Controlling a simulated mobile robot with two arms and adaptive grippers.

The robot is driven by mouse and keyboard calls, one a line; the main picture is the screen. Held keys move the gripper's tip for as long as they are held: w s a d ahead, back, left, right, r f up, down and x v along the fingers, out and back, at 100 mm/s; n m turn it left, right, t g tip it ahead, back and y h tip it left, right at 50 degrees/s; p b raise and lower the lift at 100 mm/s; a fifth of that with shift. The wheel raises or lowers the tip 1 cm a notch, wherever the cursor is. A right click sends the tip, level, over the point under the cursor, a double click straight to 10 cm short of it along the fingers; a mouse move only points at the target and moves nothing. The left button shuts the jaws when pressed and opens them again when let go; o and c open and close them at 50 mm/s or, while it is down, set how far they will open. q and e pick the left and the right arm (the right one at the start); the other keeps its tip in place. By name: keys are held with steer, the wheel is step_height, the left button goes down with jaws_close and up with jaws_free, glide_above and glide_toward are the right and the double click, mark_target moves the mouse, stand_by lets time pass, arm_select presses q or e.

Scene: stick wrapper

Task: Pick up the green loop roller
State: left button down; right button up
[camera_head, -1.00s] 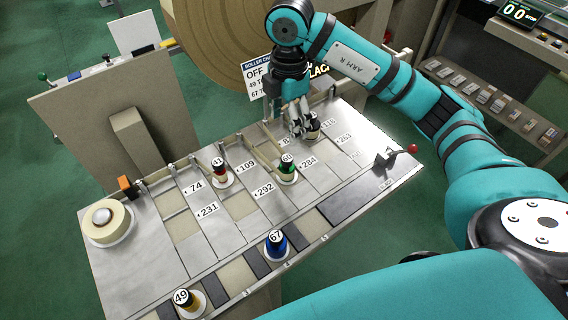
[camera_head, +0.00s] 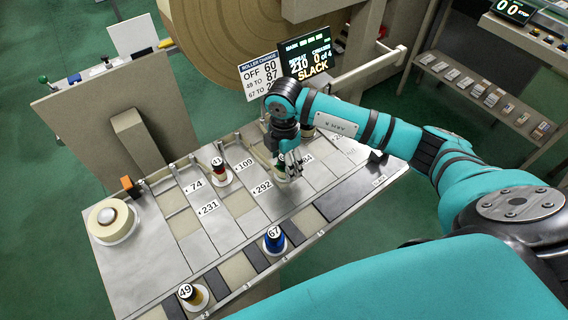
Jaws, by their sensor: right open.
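The green loop roller (camera_head: 281,169) stands on its pale round base on the metal table, near the middle. It is mostly hidden behind my right gripper (camera_head: 291,166). My right gripper points down and is open, with its fingers right at the roller. I cannot tell whether they are around it or just in front of it. My left gripper is not in view.
A red roller (camera_head: 219,170) stands to the left, a blue roller (camera_head: 274,240) and a yellow-and-black roller (camera_head: 191,296) along the front edge. Another roller (camera_head: 308,131) shows partly behind my arm. A cream roll (camera_head: 108,219) sits at the table's left end.

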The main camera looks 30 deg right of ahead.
steer(key=shift+f, duration=1.15)
steer(key=c, duration=1.3)
